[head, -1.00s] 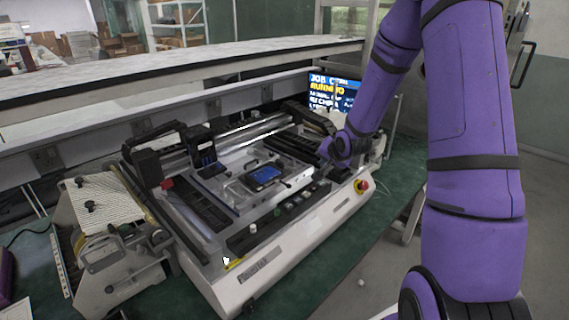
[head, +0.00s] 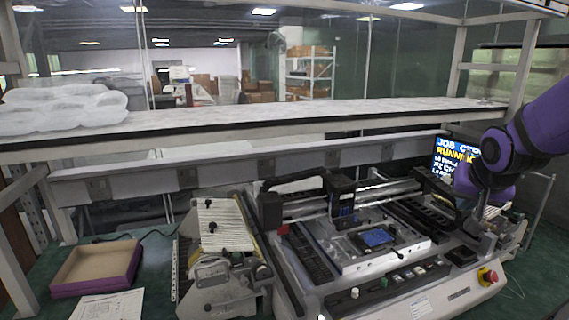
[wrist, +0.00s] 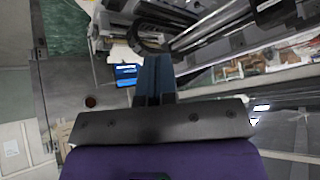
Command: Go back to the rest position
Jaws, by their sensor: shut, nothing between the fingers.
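My gripper (wrist: 153,62) shows in the wrist view as two dark fingers closed together, with nothing between them. In the head view my purple arm reaches in from the right edge, and its wrist is in front of the right end of the machine. The fingers are hard to make out there against the dark machine parts. The white desktop machine (head: 420,303) stands on the green table, with a small blue-screened device (head: 376,237) lying on its bed, apart from my arm.
A lit monitor (head: 455,155) stands behind my wrist. A feeder unit (head: 222,285) is left of the machine, and a purple-edged open box (head: 97,268) and papers (head: 108,306) lie further left. A long shelf (head: 250,115) crosses above the table. A red stop button (head: 488,277) is at front right.

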